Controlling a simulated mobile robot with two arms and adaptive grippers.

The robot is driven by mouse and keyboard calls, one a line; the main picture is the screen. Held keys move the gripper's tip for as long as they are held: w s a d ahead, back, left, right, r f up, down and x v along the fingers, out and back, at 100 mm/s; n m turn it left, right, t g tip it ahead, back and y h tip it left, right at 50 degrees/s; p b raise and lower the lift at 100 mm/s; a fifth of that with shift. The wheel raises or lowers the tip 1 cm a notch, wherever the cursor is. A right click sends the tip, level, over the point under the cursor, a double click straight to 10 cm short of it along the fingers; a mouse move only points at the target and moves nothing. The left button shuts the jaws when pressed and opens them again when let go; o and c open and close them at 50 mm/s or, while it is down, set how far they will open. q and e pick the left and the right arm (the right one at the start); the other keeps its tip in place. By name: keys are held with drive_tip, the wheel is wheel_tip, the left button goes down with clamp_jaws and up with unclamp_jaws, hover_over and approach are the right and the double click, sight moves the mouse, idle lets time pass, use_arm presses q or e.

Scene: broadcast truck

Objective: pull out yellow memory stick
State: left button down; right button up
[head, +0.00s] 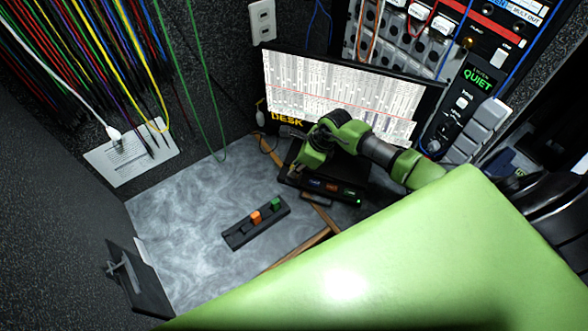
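No yellow memory stick can be made out. A black box (372,186) below the monitor has small blue, orange and green marks along its front and a lit green light. My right gripper (293,171) points down at the left end of that front and covers that part. Its fingers are small and dark here, so I cannot tell whether they are open, shut or holding something. A black slotted holder (240,235) lies on the grey desk, apart from the gripper. An orange stick (256,217) and a green stick (276,203) stand in it. My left gripper is not in view.
The monitor (345,97) stands behind the box. A rack panel (480,60) rises at the right, and coloured cables (90,60) hang at the left. The grey desk (185,225) is clear left of the holder. My green body part covers the lower right.

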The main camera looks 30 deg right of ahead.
drive_tip(key=shift+x, duration=0.9)
drive_tip(key=c, duration=0.5)
drive_tip(key=shift+o, duration=0.2)
drive_tip(key=shift+r, duration=0.1)
